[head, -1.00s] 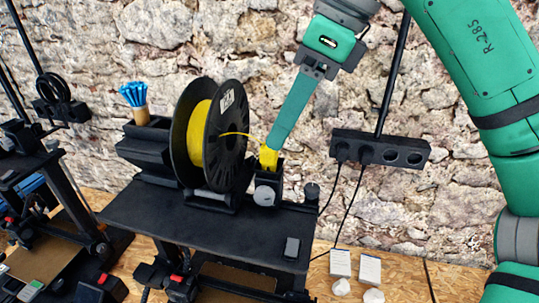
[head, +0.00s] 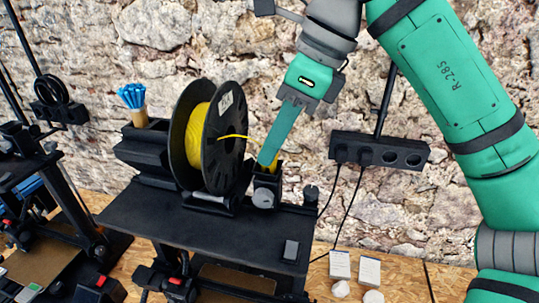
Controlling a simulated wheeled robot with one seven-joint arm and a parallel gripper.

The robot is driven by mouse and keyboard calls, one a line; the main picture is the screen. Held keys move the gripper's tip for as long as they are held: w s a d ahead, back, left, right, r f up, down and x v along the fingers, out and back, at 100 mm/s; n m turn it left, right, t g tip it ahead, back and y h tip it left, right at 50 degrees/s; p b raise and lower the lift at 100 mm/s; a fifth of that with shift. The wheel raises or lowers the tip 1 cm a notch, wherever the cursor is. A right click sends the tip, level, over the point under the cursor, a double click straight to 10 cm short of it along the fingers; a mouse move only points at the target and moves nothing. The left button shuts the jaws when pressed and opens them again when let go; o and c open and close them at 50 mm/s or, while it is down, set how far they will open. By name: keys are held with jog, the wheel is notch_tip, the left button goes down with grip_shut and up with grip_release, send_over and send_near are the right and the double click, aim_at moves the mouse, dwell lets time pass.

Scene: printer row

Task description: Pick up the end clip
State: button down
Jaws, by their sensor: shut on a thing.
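My gripper (head: 268,164) reaches down from the upper right, its green fingers tilted to the lower left. The fingertips are at the top of a small black holder (head: 267,181) with a grey knob, just right of the filament spool. They are shut on a small yellow piece, which I take to be the end clip (head: 277,167). Only a sliver of it shows beside the fingers; the rest is hidden by them and the holder's black walls. I cannot tell whether it still touches the holder.
The black spool (head: 222,135) with yellow filament stands close left of the fingers, a loose strand reaching toward them. All stand on a black printer top (head: 160,212). A power strip (head: 380,149) is on the right. Small white boxes (head: 369,270) lie on the wooden bench.

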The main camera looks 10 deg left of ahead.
jog(key=shift+s+a, duration=0.1)
jog(key=shift+s, duration=0.05)
jog(key=shift+r, duration=0.5)
notch_tip(320, 180, up, 2)
jog(key=shift+r, duration=0.15)
jog(key=s+d+r, duration=0.4)
jog(key=s+r, duration=0.5)
jog(key=s, duration=0.4)
jog(key=shift+s+r, duration=0.2)
jog(key=shift+r, duration=0.15)
